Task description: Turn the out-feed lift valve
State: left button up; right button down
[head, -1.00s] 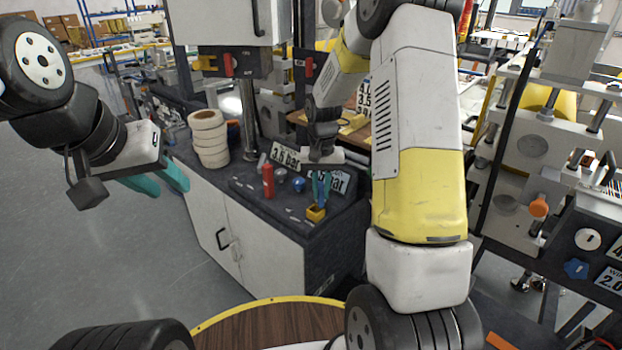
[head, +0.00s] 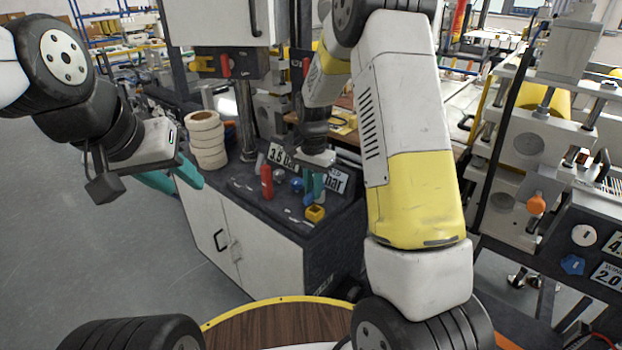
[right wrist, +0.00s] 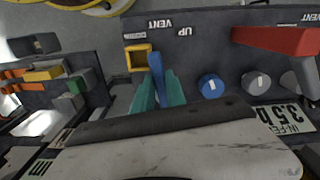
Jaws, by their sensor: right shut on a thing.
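The valve with a blue lever (right wrist: 157,66) stands on the dark panel, near labels reading UP and VENT in the right wrist view. My right gripper (right wrist: 158,92) has its teal fingers on both sides of this lever and is shut on it. My left gripper (head: 176,177) is open and empty, in the air left of the cabinet.
A yellow square part (right wrist: 138,58) sits beside the lever. A blue knob (right wrist: 211,86), another knob (right wrist: 256,83) and a red handle (right wrist: 278,40) stand on the other side. Signs reading 3.5 bar (head: 282,158) stand behind. White rolls (head: 207,140) are stacked on the cabinet.

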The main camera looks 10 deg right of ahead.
jog(key=m, duration=0.2)
jog(key=w+m, duration=0.1)
jog(key=a+m, duration=0.1)
jog(key=m, duration=0.1)
jog(key=shift+w+a+m, duration=0.1)
jog(key=shift+w+m, duration=0.15)
jog(key=shift+m, duration=0.05)
jog(key=shift+w+a+m, duration=0.1)
jog(key=shift+w+m, duration=0.25)
jog(key=shift+m, duration=0.65)
jog(key=shift+w+m, duration=0.3)
jog(key=shift+m, duration=0.7)
jog(key=c, duration=1.4)
grip_release()
jog(key=shift+o, duration=0.2)
notch_tip(320, 180, up, 8)
